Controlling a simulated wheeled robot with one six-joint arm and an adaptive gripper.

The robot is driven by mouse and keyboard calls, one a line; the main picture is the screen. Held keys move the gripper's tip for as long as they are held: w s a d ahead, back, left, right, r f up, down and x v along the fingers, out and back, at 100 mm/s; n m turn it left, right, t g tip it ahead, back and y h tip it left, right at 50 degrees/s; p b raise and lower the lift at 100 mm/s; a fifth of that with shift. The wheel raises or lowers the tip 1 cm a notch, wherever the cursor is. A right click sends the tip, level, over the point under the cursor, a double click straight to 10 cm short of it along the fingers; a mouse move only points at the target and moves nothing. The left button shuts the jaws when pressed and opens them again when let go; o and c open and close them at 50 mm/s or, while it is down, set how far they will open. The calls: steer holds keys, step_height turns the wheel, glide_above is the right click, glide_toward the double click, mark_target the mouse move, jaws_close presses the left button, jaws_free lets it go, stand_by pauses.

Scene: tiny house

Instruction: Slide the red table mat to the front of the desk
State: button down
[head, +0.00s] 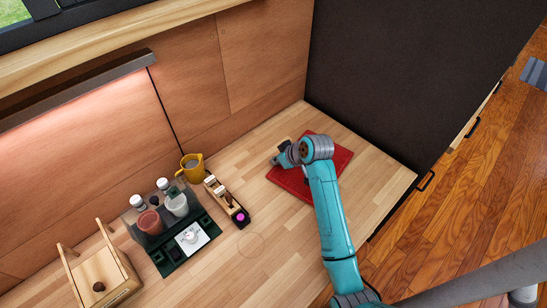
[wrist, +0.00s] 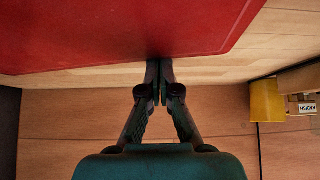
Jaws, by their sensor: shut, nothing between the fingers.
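The red table mat (head: 342,157) lies flat on the wooden desk (head: 379,184), near the desk's back right corner by the dark panel. My arm reaches over it and covers its middle in the head view. My gripper (head: 284,146) is at the mat's far left side, toward the wall. In the wrist view the mat (wrist: 110,30) fills the top. The fingertips (wrist: 160,65) are together, with nothing between them, and meet the mat's wall-side edge in the picture. I cannot tell whether they touch it.
A yellow mug (head: 192,168) and a wooden holder (head: 226,201) stand left of the mat. A dark tray (head: 167,266) with jars and a wooden box (head: 105,277) are farther left. A dark panel (head: 395,80) borders the desk's right side. Bare desk lies in front of the mat.

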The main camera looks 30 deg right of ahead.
mark_target(297, 180)
steer(key=s+d, duration=0.1)
steer(key=s, duration=0.6)
steer(key=s+d, duration=0.1)
steer(key=s, duration=0.2)
steer(key=shift+s+d, duration=0.3)
steer(key=shift+s, duration=0.05)
steer(key=shift+w, duration=0.1)
stand_by(0.5)
